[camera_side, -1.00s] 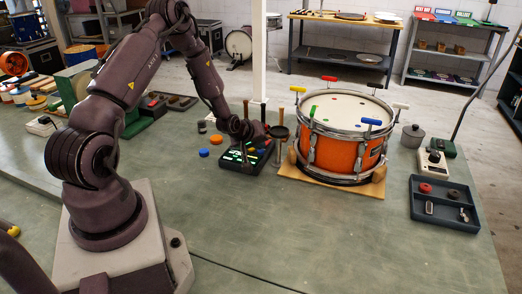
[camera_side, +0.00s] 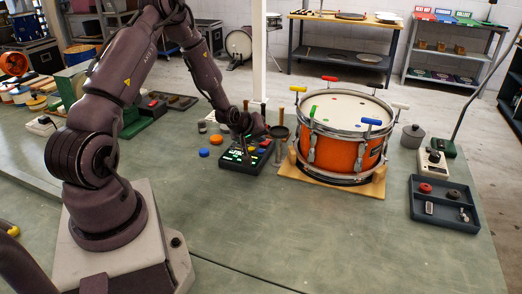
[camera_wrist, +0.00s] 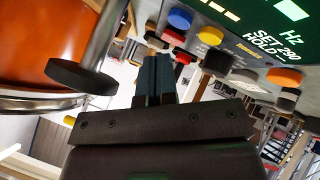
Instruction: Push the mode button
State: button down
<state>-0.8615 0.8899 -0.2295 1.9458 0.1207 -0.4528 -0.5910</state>
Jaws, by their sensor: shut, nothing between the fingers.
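The device with the buttons is a dark box (camera_side: 240,160) with a lit green-and-white screen, on the bench left of the drum. In the wrist view its panel carries a blue button (camera_wrist: 180,18), a yellow button (camera_wrist: 210,35), a red button (camera_wrist: 179,38) and an orange button (camera_wrist: 285,76), plus dark ones. I cannot read which is the mode button. The screen (camera_wrist: 285,35) shows "Hz", "SET 290" and "HOLD". My gripper (camera_wrist: 158,62) is shut and empty, its tips close to the red and dark buttons; contact cannot be told. In the side view my gripper (camera_side: 257,135) is over the box's far side.
The orange drum (camera_side: 335,148) on its wooden board stands close on the right, with coloured T-handled keys around its rim. A dark parts tray (camera_side: 445,220) is at right. The front bench is clear.

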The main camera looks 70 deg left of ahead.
aim_at(259, 150)
jog(key=shift+r, duration=2.3)
jog(key=s+d+f+g, duration=0.1)
jog(key=s+d+f+m+g+h, duration=0.1)
jog(key=s, duration=0.1)
jog(key=shift+f+m+h, duration=0.25)
jog(key=shift+m+h, duration=0.05)
jog(key=s+d+r+m+h, duration=0.1)
jog(key=s+d+r+m, duration=0.5)
jog(key=d+r, duration=0.6)
jog(key=s+d+r+m+h, duration=0.1)
jog(key=s+d+r+m, duration=0.5)
jog(key=s+d+r, duration=0.5)
notch_tip(259, 150, up, 3)
jog(key=shift+s+d+f+g, duration=0.15)
jog(key=shift+d+g, duration=0.25)
jog(key=shift+d, duration=0.85)
